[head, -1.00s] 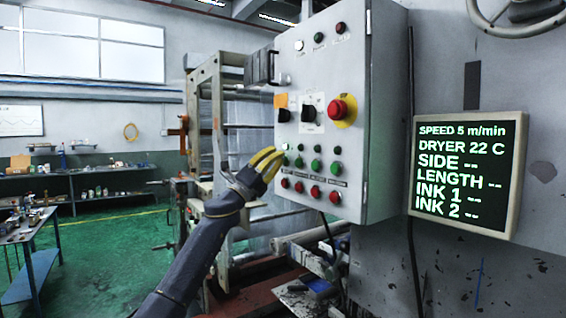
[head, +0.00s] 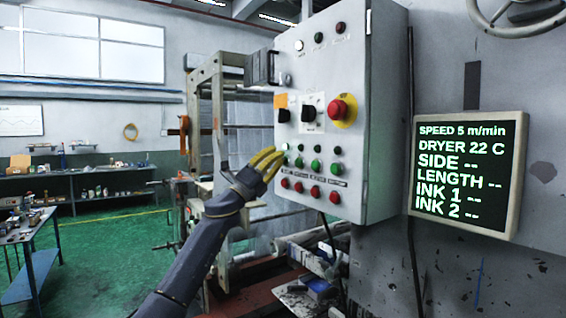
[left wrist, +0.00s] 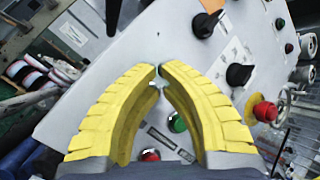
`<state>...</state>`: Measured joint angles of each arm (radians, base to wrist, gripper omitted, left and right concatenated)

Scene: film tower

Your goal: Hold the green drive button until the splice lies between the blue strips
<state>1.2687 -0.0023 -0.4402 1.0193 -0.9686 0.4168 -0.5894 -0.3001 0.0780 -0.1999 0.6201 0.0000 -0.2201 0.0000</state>
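My left gripper (head: 271,160), with yellow fingers, is at the lower left of the grey control box, beside a row of green buttons (head: 316,166) above red ones (head: 315,191). In the left wrist view the fingertips (left wrist: 158,72) come together, with a gap lower between the bowed fingers. A green button (left wrist: 177,124) and a red button (left wrist: 150,155) show through that gap. The fingers hold nothing. I cannot tell whether the tips press a button, nor read the labels. Pale film (head: 250,112) hangs in the machine frame behind. I cannot make out a splice or a pair of blue strips.
The control box (head: 384,120) also carries black knobs and a red emergency knob (head: 337,109). A screen (head: 466,172) on the right reads speed 5 m/min, dryer 22 C. A workbench (head: 38,232) stands at left on open green floor.

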